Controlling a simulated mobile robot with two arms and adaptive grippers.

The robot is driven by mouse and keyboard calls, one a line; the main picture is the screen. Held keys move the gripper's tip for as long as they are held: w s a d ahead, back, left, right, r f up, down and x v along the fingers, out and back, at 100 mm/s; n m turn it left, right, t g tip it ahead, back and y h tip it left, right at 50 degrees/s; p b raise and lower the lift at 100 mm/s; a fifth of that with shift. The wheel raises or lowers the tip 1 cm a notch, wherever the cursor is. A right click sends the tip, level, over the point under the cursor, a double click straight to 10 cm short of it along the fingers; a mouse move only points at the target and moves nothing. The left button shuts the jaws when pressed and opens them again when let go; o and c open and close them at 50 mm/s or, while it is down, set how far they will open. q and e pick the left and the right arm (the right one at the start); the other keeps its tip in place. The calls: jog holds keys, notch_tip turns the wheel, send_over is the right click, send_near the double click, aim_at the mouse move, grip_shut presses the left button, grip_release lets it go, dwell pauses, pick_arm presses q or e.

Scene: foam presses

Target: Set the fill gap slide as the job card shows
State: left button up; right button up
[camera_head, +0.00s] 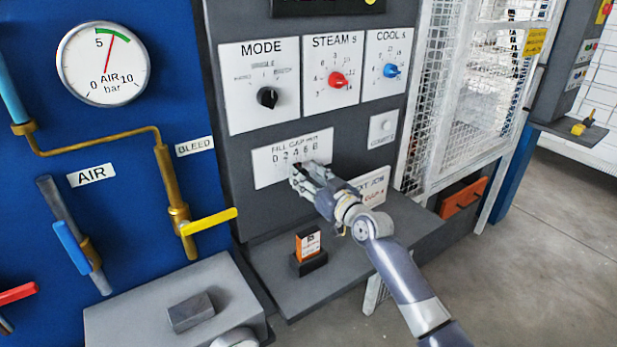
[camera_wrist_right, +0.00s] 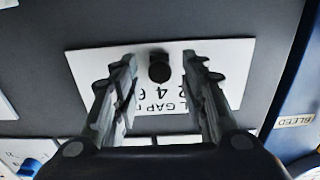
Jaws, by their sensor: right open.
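The fill gap plate (camera_head: 270,160) is a white panel with a printed scale, under the mode plate. Its slide knob (camera_wrist_right: 159,68) is black and round in the right wrist view, lying between my open fingers with a gap on either side. My right gripper (camera_head: 298,178) is open at the lower edge of the plate in the head view and hides the knob there; the gripper also shows in the wrist view (camera_wrist_right: 160,75). A white card (camera_head: 373,184) with black and red print is to the right, partly hidden by my arm; its number is too small to be sure of.
A grey shelf (camera_head: 290,288) juts out below, with an orange and white box (camera_head: 307,244) in a dark holder. A white button plate (camera_head: 382,129) is right of the fill gap plate. A mesh guard (camera_head: 430,120) stands further right. A yellow bleed lever (camera_head: 208,221) projects at left.

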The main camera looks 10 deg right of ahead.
jog(key=shift+s, duration=0.1)
jog(key=v, duration=1.1)
jog(key=shift+s+d, duration=0.15)
jog(key=shift+s, duration=0.25)
